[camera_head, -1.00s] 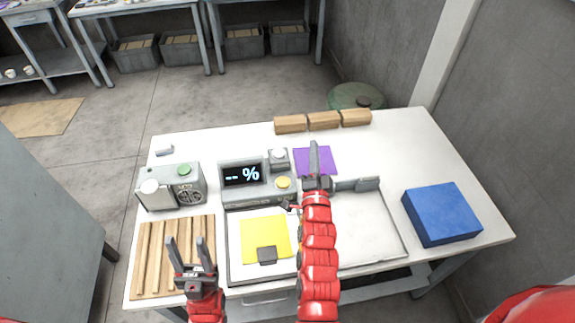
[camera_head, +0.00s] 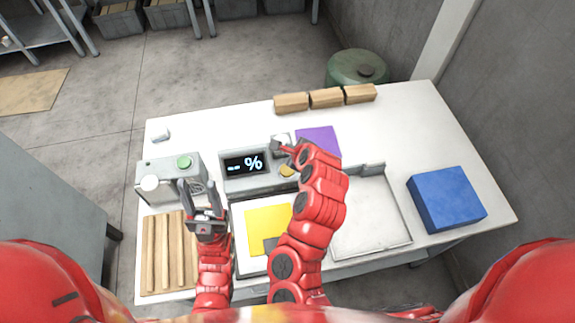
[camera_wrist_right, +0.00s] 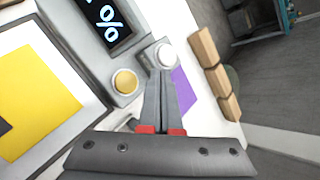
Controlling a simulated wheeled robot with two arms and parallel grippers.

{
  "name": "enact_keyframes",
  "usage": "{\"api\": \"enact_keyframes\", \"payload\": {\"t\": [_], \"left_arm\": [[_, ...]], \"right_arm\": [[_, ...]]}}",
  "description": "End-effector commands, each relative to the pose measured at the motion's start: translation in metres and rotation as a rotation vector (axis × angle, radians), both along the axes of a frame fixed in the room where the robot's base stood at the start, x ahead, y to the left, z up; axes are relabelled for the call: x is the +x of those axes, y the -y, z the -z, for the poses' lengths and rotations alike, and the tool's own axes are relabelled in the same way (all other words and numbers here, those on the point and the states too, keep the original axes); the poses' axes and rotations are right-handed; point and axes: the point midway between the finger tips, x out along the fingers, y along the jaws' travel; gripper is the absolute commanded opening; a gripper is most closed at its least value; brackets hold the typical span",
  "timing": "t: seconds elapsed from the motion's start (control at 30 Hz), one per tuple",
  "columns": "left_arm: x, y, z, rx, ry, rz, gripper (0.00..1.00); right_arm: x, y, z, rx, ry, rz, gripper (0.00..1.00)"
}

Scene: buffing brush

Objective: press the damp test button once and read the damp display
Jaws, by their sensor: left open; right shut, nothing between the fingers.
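The grey meter (camera_head: 240,184) stands at the back left of the middle of the table. Its dark display (camera_head: 243,163) shows two dashes and a percent sign; part of it also shows in the right wrist view (camera_wrist_right: 108,22). A yellow round button (camera_head: 286,171) is on its front right, clear in the right wrist view (camera_wrist_right: 124,81). A white round button (camera_wrist_right: 162,55) sits on a small block at its back right. My right gripper (camera_wrist_right: 160,76) is shut and empty, tips at the white button; contact cannot be told. My left gripper (camera_head: 198,186) is open and empty.
A grey box with a green button (camera_head: 184,161) stands at left, behind wooden slats (camera_head: 162,250). A yellow sheet (camera_head: 266,225), purple sheet (camera_head: 318,139), blue block (camera_head: 446,198) and several wooden blocks (camera_head: 326,97) lie around. The table's right back is clear.

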Motion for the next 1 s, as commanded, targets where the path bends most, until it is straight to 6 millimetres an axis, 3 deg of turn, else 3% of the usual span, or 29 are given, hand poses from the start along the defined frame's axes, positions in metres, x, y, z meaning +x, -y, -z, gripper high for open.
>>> {"api": "enact_keyframes", "payload": {"t": [0.37,0.83,1.0], "left_arm": [[0.0,0.0,0.007,0.0,0.0,0.0,0.5],[0.0,0.0,0.06,0.0,0.0,0.0,0.5],[0.0,0.0,0.067,0.0,0.0,0.0,0.5]], "right_arm": [[0.001,0.0,0.008,-0.003,0.003,-0.001,0.0],[0.001,0.0,0.069,-0.003,0.004,-0.001,0.0],[0.001,0.0,0.084,-0.003,0.004,-0.001,0.0]]}}
